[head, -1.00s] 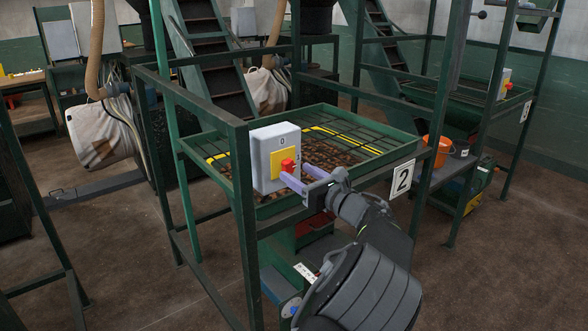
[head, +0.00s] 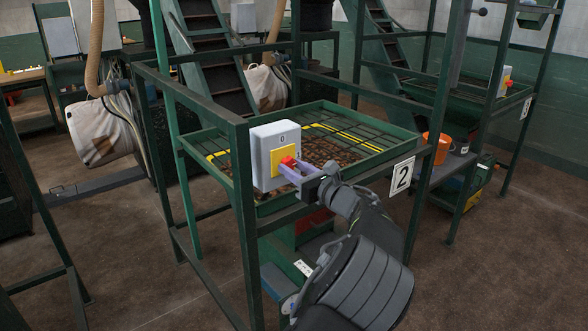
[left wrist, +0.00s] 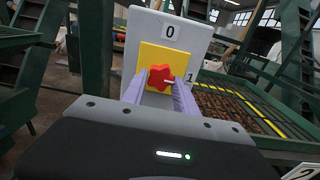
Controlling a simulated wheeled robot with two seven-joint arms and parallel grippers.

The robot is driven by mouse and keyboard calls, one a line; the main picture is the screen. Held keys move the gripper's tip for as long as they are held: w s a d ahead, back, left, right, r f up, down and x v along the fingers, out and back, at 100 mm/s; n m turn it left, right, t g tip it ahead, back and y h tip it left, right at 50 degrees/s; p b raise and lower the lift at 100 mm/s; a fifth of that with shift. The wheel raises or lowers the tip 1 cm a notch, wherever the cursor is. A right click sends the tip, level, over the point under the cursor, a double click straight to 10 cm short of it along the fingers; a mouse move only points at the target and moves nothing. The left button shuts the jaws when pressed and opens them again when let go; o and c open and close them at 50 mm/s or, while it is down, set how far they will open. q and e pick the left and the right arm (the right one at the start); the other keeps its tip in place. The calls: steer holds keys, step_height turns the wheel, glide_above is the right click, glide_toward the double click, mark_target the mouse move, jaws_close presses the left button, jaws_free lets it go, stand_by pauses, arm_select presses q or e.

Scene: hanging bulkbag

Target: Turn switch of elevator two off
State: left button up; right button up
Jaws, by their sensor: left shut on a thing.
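The switch box of elevator two is a light grey box (head: 272,155) on a green frame post, beside a plate marked 2 (head: 402,176). It has a yellow plate (left wrist: 150,60) with a red star-shaped knob (left wrist: 159,76). A 0 label (left wrist: 170,31) is above the knob and a 1 label (left wrist: 190,77) to its right. The knob's white mark points right, towards the 1. My left gripper (head: 291,167) is shut on the red knob (head: 287,160), its purple fingers on either side. My right gripper is not in view.
A green-framed tray (head: 350,135) with brown lumps lies behind the box. Green posts and rails stand close around my arm. Another switch box (head: 505,80) and an orange bucket (head: 436,147) are farther right. Open floor lies at the lower right.

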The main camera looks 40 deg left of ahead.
arm_select(q)
jaws_close()
steer(key=n+b, duration=1.6)
steer(key=b, duration=0.2)
steer(key=shift+w+f+b, duration=0.1)
steer(key=shift+w+b, duration=0.05)
steer(key=shift+b, duration=0.15)
steer(key=shift+r+n+b, duration=0.2)
steer(key=shift+n+b, duration=0.7)
steer(key=shift+n, duration=0.2)
